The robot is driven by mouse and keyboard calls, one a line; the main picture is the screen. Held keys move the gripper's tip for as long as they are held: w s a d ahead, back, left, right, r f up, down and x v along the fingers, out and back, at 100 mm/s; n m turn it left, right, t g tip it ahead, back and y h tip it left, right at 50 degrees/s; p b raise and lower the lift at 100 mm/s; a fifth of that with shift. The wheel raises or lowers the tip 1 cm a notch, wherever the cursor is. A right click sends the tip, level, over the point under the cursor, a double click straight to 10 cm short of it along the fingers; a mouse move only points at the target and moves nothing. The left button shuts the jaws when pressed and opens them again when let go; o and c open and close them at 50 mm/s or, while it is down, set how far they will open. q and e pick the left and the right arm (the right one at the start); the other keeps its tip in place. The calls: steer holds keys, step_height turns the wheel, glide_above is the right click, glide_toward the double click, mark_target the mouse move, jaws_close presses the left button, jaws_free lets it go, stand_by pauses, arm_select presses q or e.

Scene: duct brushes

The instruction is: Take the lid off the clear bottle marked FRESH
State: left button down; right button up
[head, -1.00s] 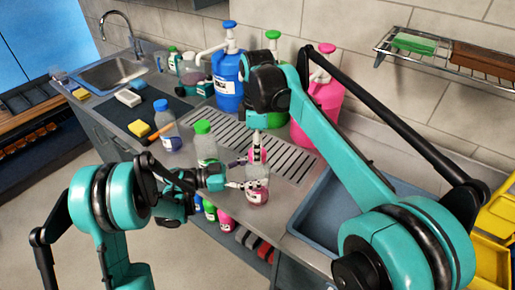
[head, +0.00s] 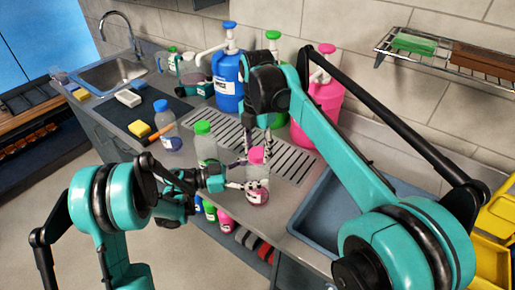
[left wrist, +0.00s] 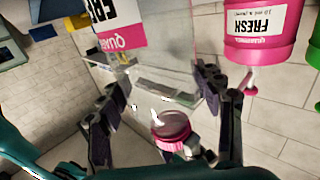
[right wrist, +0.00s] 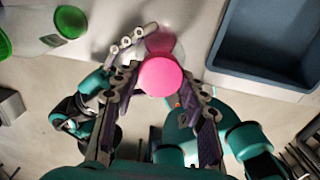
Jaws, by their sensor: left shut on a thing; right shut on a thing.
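The clear bottle (head: 257,186), with pink liquid low inside, stands upright at the counter's front part. Its white and pink label, partly cut off, reads "FRE" in the left wrist view (left wrist: 100,12). My left gripper (head: 243,185) is shut on its side. A pink lid (head: 257,155) is at the bottle's top; the right wrist view shows the lid (right wrist: 160,77) between my right fingers. My right gripper (head: 257,146) comes from above and is shut on the lid. I cannot tell whether the lid is clear of the neck.
A green-capped clear bottle (head: 205,148) stands close left of my left gripper. A blue-capped bottle (head: 167,128) is farther left. Large blue (head: 229,85) and pink (head: 322,100) jugs stand behind. A blue-grey basin (head: 330,240) lies right. The ribbed drainer (head: 290,160) is bare behind the bottle.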

mark_target(258, 152)
steer(key=shift+r, duration=0.15)
steer(key=shift+r, duration=0.95)
steer(key=shift+r, duration=2.05)
arm_select(q)
steer(key=shift+c, duration=1.3)
jaws_free()
steer(key=shift+a, duration=0.1)
